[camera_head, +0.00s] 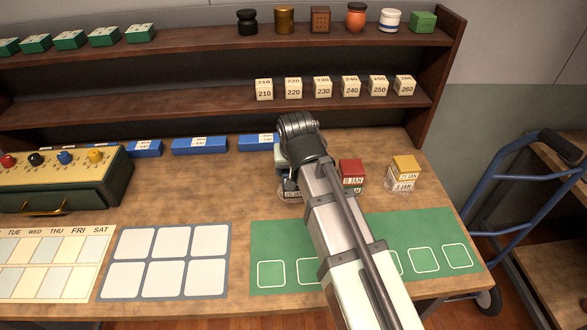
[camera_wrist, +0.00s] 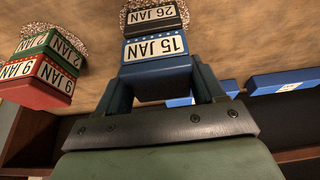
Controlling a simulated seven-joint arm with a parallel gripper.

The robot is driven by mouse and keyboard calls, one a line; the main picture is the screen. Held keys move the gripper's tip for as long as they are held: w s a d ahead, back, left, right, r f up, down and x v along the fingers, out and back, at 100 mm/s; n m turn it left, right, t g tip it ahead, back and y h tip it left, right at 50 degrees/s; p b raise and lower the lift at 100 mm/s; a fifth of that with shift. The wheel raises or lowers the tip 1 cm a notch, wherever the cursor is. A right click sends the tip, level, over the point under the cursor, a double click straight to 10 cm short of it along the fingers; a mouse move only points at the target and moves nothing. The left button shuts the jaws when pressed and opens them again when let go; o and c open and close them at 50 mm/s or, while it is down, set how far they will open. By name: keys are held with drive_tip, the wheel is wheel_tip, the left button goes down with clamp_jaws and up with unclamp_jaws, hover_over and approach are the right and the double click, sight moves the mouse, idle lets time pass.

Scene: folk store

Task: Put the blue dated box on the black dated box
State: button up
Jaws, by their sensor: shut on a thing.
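The blue dated box (camera_wrist: 157,72), labelled 15 JAN, is between the fingers of my gripper (camera_wrist: 163,84) in the wrist view, and the gripper is shut on it. The black dated box (camera_wrist: 155,22), labelled 26 JAN, sits on a speckled base just beyond the blue box, lined up below it. Whether the two touch or have a thin gap I cannot tell. In the head view the black box (camera_head: 291,194) shows partly beside my arm. The arm hides most of the blue box and fingers there.
A red box (camera_head: 351,170) on a green box (camera_wrist: 46,44) stands beside them. A yellow box (camera_head: 405,166) tops a white one farther right. Flat blue boxes (camera_head: 200,145) lie behind. A green mat (camera_head: 270,240) lies in front. A shelf (camera_head: 200,104) rises behind.

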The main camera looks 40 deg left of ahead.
drive_tip(key=shift+f, duration=0.2)
drive_tip(key=shift+f, duration=0.15)
drive_tip(key=o, duration=1.1)
drive_tip(key=v, duration=1.2)
drive_tip(key=shift+r, duration=0.2)
